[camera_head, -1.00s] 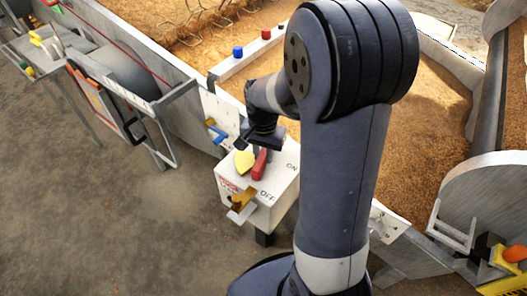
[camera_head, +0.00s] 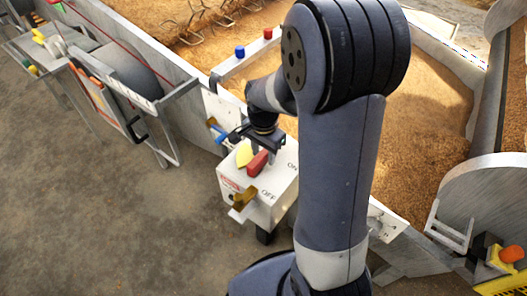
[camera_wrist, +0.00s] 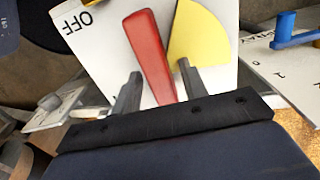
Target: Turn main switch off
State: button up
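The main switch is a red handle (camera_head: 258,163) on top of a white box (camera_head: 262,208) marked ON and OFF, beside a yellow plate (camera_head: 244,155). In the wrist view the red handle (camera_wrist: 150,52) stands between my two fingers, with the yellow plate (camera_wrist: 199,36) to the right and the OFF label (camera_wrist: 75,20) at upper left. My gripper (camera_wrist: 159,70) is open around the handle, with a small gap visible on each side. In the head view my gripper (camera_head: 262,149) is just above the box, and its fingertips are partly hidden.
A brass-coloured latch (camera_head: 243,200) sits on the box's front. A blue handle (camera_wrist: 287,28) on a labelled panel is close on the right in the wrist view. A grain-filled trough lies behind the box. The floor (camera_head: 110,230) at left is clear.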

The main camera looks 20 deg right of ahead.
notch_tip(320, 180, up, 11)
jog(key=shift+f+p, duration=0.1)
jog(key=shift+p, duration=1.15)
jog(key=shift+f, duration=0.15)
notch_tip(320, 180, down, 11)
jog(key=b, duration=0.2)
jog(key=shift+b, duration=0.35)
jog(key=shift+r+n, duration=0.2)
jog(key=shift+n, duration=0.1)
jog(key=shift+r, duration=0.1)
